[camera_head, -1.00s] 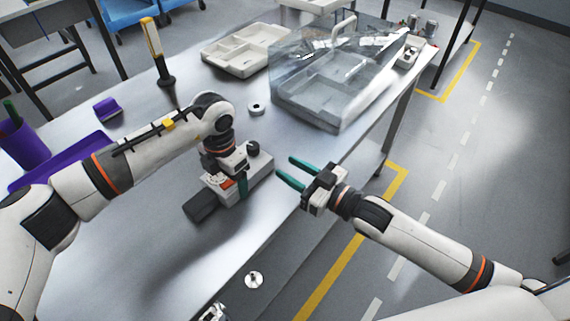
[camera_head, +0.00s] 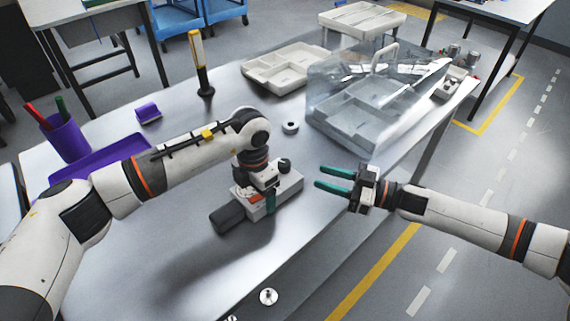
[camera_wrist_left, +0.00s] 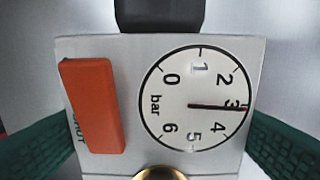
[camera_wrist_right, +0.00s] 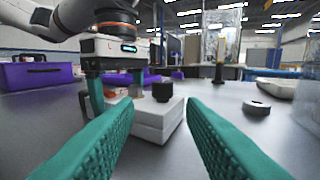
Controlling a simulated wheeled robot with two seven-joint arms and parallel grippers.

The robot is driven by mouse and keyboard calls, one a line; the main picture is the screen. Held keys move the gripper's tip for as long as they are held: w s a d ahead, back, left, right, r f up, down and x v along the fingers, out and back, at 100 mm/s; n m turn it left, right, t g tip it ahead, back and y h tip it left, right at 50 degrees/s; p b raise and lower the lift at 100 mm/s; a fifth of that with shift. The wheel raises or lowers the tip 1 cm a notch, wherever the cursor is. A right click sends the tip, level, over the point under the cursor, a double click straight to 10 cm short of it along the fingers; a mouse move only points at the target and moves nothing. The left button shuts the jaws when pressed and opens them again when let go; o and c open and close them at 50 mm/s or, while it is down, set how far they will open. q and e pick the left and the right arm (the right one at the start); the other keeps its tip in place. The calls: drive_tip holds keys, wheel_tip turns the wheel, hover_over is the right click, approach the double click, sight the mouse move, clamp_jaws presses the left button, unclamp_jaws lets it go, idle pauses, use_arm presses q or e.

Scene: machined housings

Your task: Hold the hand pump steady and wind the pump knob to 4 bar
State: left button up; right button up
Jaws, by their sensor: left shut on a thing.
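The hand pump is a pale grey block (camera_head: 286,189) with a black end part (camera_head: 228,219), lying on the metal table. Its black pump knob (camera_head: 284,166) stands on top at the far end; in the right wrist view the knob (camera_wrist_right: 162,92) is ahead, between the fingers but beyond them. My left gripper (camera_head: 259,191) is shut on the pump body from above, with a green finger along the near side. The left wrist view shows the gauge (camera_wrist_left: 195,98), its needle at about 3 bar, beside an orange-red block (camera_wrist_left: 92,106). My right gripper (camera_head: 317,177) is open and empty, right of the knob.
A white ring (camera_head: 290,127) lies behind the pump. A clear-lidded box (camera_head: 345,125) stands behind the right gripper, near a pale tray (camera_head: 270,82). A purple cup (camera_head: 65,140) and purple tray (camera_head: 112,158) are at left. A round metal piece (camera_head: 268,296) sits near the front edge.

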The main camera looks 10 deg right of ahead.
sight(284, 162)
drive_tip(key=shift+w+d, duration=0.15)
drive_tip(key=shift+d, duration=0.25)
drive_tip(key=shift+w, duration=0.1)
drive_tip(key=x, duration=1.1)
drive_tip(key=shift+a, duration=0.4)
drive_tip(key=shift+c, duration=0.3)
drive_tip(key=c, duration=0.6)
drive_tip(key=shift+a+f+m+t+h, duration=0.1)
drive_tip(key=shift+f+m+t+h, duration=0.05)
drive_tip(key=shift+m+t+h, duration=0.55)
drive_tip(key=shift+c, duration=0.2)
drive_tip(key=m+t+h, duration=0.2)
drive_tip(key=t, duration=0.1)
drive_tip(key=shift+a, duration=0.15)
drive_tip(key=shift+d+m+t+h, duration=0.2)
drive_tip(key=shift+m+t+h, duration=0.4)
